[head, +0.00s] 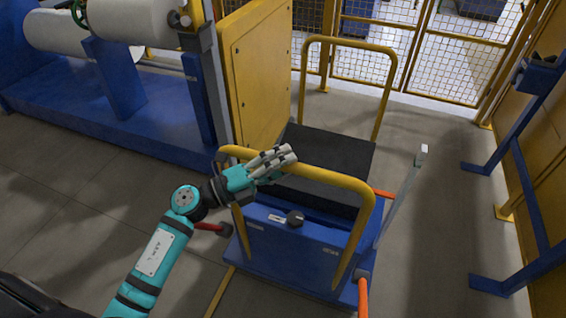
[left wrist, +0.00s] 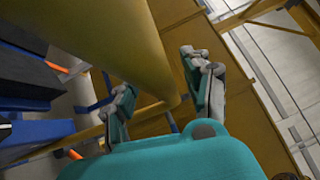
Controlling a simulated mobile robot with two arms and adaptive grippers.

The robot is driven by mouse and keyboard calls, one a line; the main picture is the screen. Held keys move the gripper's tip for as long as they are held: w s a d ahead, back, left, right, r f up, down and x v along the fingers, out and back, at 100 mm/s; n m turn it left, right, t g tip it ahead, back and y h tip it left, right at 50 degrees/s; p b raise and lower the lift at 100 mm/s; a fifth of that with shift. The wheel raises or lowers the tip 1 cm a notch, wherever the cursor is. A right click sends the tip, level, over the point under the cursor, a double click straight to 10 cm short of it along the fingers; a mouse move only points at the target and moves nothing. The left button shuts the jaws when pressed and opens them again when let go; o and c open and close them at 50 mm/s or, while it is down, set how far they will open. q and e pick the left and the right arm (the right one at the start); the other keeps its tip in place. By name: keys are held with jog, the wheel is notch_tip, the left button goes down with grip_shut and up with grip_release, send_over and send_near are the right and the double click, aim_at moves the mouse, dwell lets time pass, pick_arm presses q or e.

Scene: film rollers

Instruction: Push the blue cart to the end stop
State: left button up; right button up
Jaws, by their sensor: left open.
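The blue cart (head: 290,250) stands in the middle of the head view, with a dark flat top (head: 330,150). It has a yellow near handle (head: 335,178) and a yellow far handle (head: 350,45). My left gripper (head: 277,160) is open at the left part of the near handle. In the left wrist view, the thick yellow handle bar (left wrist: 125,40) passes close by the two spread fingers (left wrist: 165,85). I cannot tell whether they touch it. My right gripper is out of view. I cannot make out which part is the end stop.
A blue machine frame (head: 100,125) with white rollers (head: 135,22) and a yellow panel (head: 255,75) stand left of the cart. A mesh fence (head: 440,50) closes the back. Blue posts (head: 530,185) stand at right. Grey floor (head: 440,200) lies clear right of the cart.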

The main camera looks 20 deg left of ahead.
pick_arm(q)
grip_shut()
jog(key=shift+w, duration=0.1)
dwell(0.3)
